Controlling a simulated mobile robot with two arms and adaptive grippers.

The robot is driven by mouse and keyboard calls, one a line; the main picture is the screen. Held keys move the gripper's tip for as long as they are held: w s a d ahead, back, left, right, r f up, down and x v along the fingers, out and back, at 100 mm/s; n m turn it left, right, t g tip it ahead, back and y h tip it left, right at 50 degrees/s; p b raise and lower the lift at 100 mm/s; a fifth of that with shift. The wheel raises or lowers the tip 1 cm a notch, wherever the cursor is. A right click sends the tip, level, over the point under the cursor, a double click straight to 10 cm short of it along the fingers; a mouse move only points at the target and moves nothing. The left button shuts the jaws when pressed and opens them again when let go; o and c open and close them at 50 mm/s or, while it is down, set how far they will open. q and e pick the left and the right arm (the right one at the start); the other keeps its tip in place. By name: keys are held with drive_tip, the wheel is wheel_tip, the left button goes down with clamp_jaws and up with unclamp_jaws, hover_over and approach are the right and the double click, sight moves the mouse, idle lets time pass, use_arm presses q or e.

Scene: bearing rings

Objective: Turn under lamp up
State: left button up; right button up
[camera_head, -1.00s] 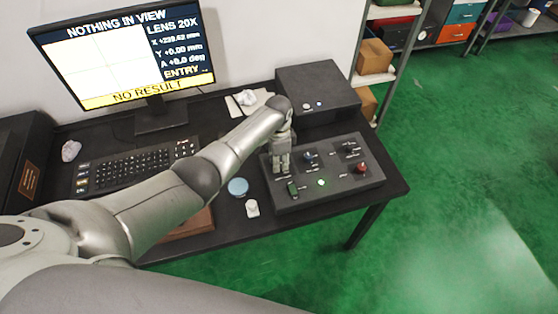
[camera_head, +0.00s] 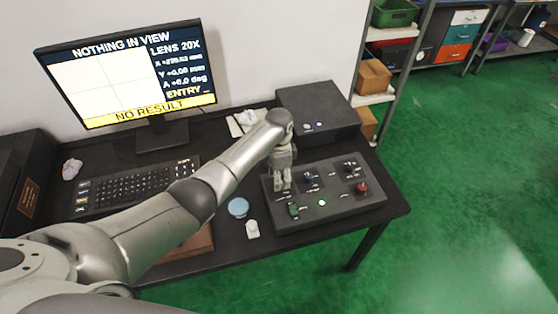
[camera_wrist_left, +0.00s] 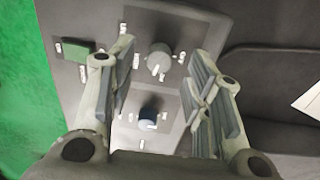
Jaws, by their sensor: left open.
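A dark control panel (camera_head: 335,208) with knobs and switches lies at the right of the desk. My left gripper (camera_head: 282,188) is over the panel's left part, pointing down. In the left wrist view its fingers (camera_wrist_left: 158,95) are open, with nothing gripped. A grey knob (camera_wrist_left: 158,58) with a white pointer lies ahead between the fingers, and a blue knob (camera_wrist_left: 150,118) lies lower. The blue knob also shows in the head view (camera_head: 309,177); the grey one is hidden there by my gripper. The small labels are unreadable, so I cannot tell which knob is the under lamp's.
The panel also has a green switch (camera_head: 294,210), a lit green button (camera_head: 322,203) and a red knob (camera_head: 362,187). The monitor (camera_head: 130,75) reads "NOTHING IN VIEW". A blue disc (camera_head: 238,207) lies left of the panel.

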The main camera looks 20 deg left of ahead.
use_arm(q)
wheel_tip(320, 180, up, 9)
drive_tip(key=shift+w+a, duration=0.15)
idle(0.4)
